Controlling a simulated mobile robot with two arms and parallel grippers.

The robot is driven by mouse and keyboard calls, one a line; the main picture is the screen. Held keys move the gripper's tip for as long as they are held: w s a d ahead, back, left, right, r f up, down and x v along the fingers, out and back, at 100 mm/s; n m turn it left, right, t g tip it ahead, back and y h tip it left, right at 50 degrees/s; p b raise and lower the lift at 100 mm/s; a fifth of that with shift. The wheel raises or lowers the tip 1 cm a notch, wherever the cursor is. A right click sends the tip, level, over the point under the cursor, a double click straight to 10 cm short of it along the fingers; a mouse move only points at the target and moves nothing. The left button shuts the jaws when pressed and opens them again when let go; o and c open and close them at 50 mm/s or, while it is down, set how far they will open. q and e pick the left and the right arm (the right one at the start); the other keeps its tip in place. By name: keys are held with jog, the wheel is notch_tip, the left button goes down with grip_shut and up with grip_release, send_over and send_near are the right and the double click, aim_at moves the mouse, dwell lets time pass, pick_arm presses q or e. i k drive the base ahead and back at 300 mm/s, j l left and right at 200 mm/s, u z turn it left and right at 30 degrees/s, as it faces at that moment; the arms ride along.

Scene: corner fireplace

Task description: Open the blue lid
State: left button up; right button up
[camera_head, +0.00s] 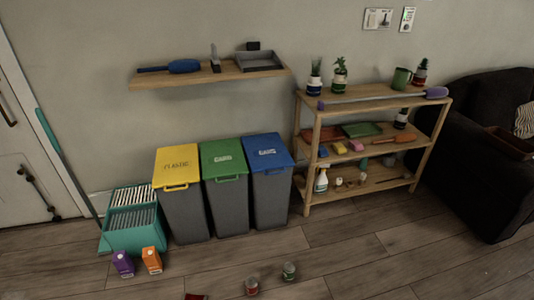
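The blue lid (266,151) sits shut on top of the grey bin (271,200) at the right of a row of three bins against the wall. It has a pale label on its top and a small handle at its front edge. The green lid (223,159) on the middle bin and the yellow lid (176,166) on the left bin are shut too. Neither of my grippers shows in the head view.
A wooden shelf unit (311,150) with plants and bottles stands right beside the blue-lidded bin. A teal bucket (133,240) and two cartons stand at the left. A wall shelf (215,76) hangs above the bins.

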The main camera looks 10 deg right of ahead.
aim_at(265, 152)
jog(key=i+l+u, duration=0.15)
jog(key=i, duration=0.4)
jog(key=i+l+u, duration=0.2)
jog(key=i+l, duration=0.2)
jog(key=i, duration=0.1)
